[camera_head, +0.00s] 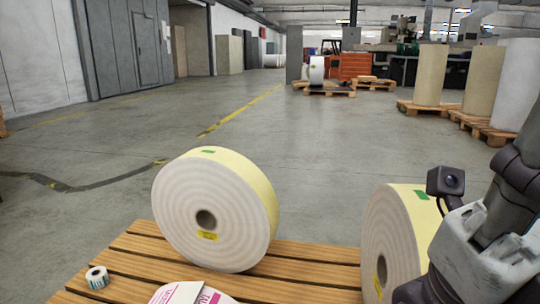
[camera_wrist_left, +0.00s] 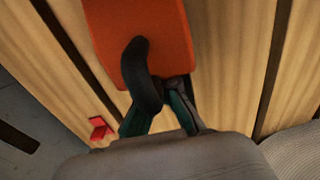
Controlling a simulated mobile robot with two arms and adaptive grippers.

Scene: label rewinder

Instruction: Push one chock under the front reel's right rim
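The left wrist view looks down on wooden slats. My left gripper (camera_wrist_left: 160,80) shows there, with a black finger lying across the face of an orange slab-like block (camera_wrist_left: 118,28), which looks like a chock. The other finger meets the block's lower edge, and the fingers look shut on it. A small red piece (camera_wrist_left: 102,128) lies on the slats to the left. In the head view, one big pale reel (camera_head: 190,232) stands on the pallet and another (camera_head: 385,235) stands at the right. My right arm hides part of the right reel; its fingers are not visible.
The slatted wooden pallet (camera_head: 305,272) carries both reels. A small label roll (camera_head: 97,277) stands at its left, and a magenta-printed white roll (camera_head: 195,293) is cut off by the bottom edge. Open grey floor lies beyond, with pallets and tall rolls (camera_head: 430,75) farther back.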

